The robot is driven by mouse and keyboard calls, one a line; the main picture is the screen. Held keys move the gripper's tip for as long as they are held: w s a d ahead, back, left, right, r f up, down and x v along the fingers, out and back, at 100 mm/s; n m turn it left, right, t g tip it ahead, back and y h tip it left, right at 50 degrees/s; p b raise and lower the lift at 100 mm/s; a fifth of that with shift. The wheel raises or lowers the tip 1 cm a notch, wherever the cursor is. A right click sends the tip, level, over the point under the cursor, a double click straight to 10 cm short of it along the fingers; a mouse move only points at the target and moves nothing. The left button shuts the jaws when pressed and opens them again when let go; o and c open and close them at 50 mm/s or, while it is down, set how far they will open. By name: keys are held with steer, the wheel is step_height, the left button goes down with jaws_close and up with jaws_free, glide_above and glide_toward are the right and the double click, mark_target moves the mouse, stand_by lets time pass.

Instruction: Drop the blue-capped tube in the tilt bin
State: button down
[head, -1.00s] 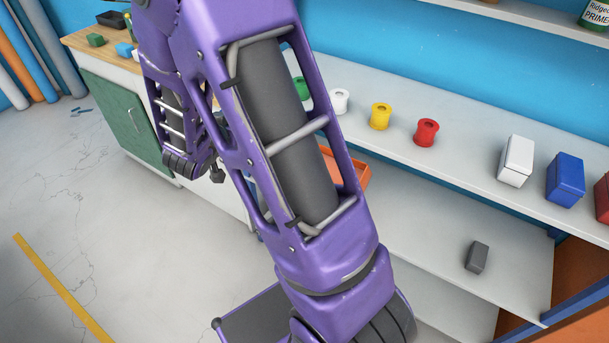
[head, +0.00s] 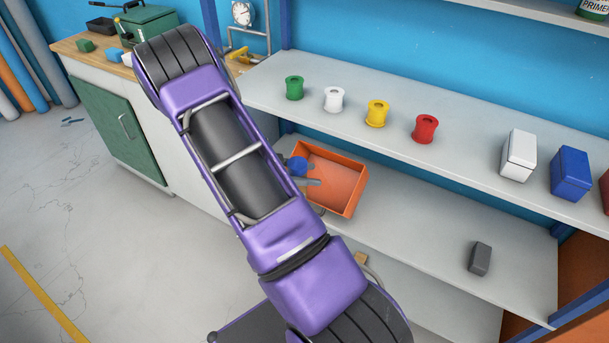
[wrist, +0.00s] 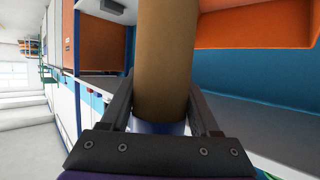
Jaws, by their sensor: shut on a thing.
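The tube shows in the wrist view as a tan cylinder (wrist: 165,55) with a blue band, likely its cap (wrist: 158,127), at the palm end. My gripper (wrist: 160,88) is shut on it, one finger on each side. In the head view my gripper's grey fingers (head: 309,182) show beside my forearm, over the left part of the orange bin (head: 340,180). A small blue piece (head: 297,165) by the fingers may be the cap. The bin is open-topped and sits at the lower shelf; most of the tube is hidden there.
Green (head: 294,88), white (head: 333,99), yellow (head: 377,113) and red (head: 425,129) spools stand on the upper shelf. White (head: 518,155) and blue (head: 570,173) boxes stand to their right. A grey block (head: 480,258) lies on the lower shelf. The shelf between bin and block is clear.

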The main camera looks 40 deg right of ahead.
steer(key=w+d+f, duration=0.2)
steer(key=w+d, duration=0.1)
steer(key=d, duration=0.5)
steer(key=shift+w+f, duration=0.2)
steer(key=shift+f, duration=0.05)
stand_by(0.6)
steer(key=shift+c, duration=0.2)
jaws_free()
steer(key=v, duration=1.7)
steer(key=shift+r, duration=0.25)
steer(key=shift+a+r, duration=0.1)
steer(key=shift+a, duration=0.1)
